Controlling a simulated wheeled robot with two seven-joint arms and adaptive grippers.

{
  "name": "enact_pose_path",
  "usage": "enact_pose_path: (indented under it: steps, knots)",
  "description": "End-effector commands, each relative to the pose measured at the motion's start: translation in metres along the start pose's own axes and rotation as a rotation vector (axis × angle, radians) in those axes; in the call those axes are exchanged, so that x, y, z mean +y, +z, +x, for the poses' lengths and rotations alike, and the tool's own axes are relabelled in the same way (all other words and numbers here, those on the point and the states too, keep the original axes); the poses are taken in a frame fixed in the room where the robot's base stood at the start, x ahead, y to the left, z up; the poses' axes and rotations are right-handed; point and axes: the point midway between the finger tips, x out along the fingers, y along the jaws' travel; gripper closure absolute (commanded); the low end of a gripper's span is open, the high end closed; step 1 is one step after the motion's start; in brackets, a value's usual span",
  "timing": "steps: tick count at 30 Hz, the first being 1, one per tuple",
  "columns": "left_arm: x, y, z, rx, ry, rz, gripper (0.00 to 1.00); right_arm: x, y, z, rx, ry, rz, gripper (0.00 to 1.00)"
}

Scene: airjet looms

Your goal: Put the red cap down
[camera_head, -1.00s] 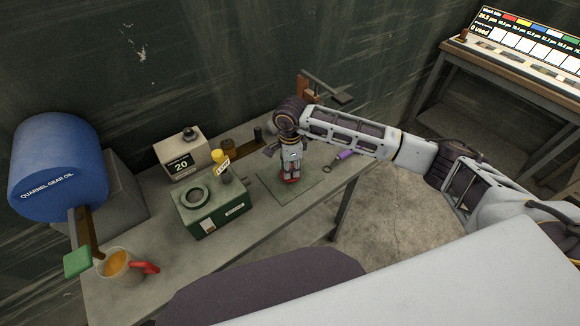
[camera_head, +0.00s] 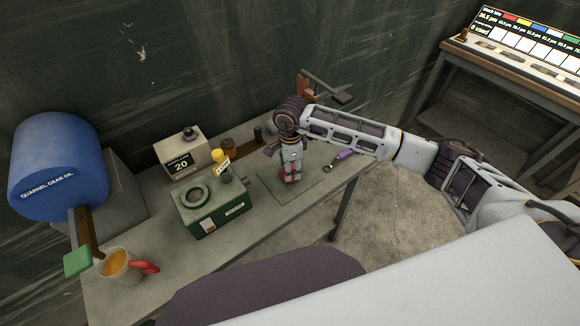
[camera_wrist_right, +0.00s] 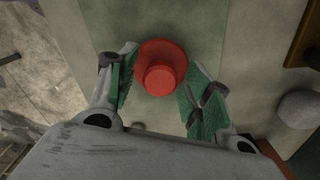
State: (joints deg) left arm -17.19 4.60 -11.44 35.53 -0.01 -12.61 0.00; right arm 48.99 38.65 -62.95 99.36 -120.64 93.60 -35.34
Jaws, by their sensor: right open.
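The red cap (camera_wrist_right: 161,67) sits on the green mat on the bench, between the open fingers of my right gripper (camera_wrist_right: 163,85) in the right wrist view. A gap shows on its right side; its left edge lies close to the left finger. In the head view the cap (camera_head: 288,181) is mostly hidden under my right gripper (camera_head: 290,176), with only a red edge showing. The mat (camera_head: 309,184) lies flat on the bench. My left gripper is not in view.
Left of the mat stands a green box with a round opening (camera_head: 212,207) and a yellow-topped bottle (camera_head: 219,157). A mug (camera_head: 118,267) and a blue oil drum (camera_head: 58,157) are further left.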

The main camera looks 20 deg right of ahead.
Motion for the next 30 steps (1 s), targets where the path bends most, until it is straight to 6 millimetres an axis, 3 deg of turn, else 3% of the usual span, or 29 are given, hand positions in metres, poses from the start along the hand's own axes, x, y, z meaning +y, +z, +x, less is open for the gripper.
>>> enact_pose_path:
  steps: [21,30]
  knots:
    - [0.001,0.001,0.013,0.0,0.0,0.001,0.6,-0.001,0.0,-0.098,-0.001,-0.003,0.001,0.5]
    - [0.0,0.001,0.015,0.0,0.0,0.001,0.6,0.0,0.0,-0.119,0.0,-0.001,-0.001,0.5]
